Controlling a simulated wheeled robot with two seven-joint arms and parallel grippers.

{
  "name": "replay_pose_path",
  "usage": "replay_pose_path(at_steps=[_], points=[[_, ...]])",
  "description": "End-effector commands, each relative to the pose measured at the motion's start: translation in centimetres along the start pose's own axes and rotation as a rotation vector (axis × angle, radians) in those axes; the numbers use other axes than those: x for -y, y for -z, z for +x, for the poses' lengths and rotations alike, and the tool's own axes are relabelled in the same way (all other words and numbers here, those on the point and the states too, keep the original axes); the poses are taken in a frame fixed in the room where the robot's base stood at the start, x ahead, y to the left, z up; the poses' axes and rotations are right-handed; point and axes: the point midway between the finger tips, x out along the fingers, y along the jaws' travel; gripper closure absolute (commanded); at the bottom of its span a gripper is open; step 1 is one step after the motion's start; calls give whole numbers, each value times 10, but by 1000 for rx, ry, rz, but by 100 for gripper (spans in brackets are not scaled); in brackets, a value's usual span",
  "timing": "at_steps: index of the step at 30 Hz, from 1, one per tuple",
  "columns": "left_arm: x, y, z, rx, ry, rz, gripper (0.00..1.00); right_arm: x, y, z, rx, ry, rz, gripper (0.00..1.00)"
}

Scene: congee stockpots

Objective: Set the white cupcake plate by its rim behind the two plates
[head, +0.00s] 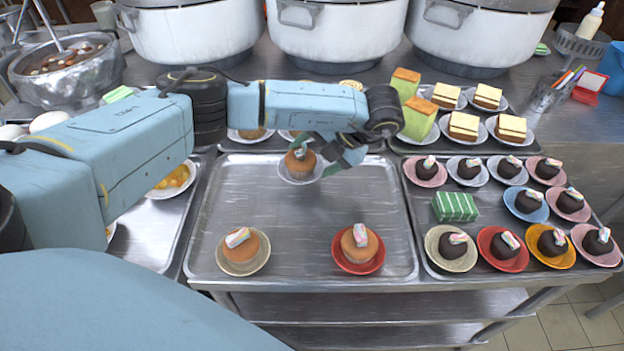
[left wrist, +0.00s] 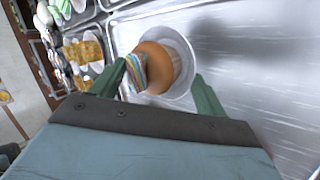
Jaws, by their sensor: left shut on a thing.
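The white cupcake plate (head: 301,180) is at the back middle of the large metal tray (head: 300,215), carrying an orange cupcake (head: 299,164) with a striped topping. My left gripper (head: 334,158) is shut on this plate at its right side. The left wrist view shows the white plate (left wrist: 184,88) and cupcake (left wrist: 157,68) between the fingers. I cannot tell whether the plate touches the tray. In front stand the two plates: a beige plate (head: 243,270) at left and a red plate (head: 358,268) at right, each with a cupcake. My right gripper is not in view.
A tray at right holds several chocolate cakes on coloured plates and a green striped box (head: 455,207). Cake slices (head: 464,126) stand behind it. Large white pots (head: 335,32) line the back. The tray's middle is clear.

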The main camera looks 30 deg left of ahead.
Motion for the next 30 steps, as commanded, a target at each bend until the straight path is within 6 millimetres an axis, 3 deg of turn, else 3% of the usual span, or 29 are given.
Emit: replay_pose_path(at_steps=[12,18,19,21,30], points=[[29,0,34,2,-1,2,50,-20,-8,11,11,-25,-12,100],[31,-1,36,3,0,2,50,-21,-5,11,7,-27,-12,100],[31,0,36,3,1,2,24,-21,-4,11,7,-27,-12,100],[31,0,36,3,1,2,16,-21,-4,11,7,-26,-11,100],[31,-1,34,4,1,2,16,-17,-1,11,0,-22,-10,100]])
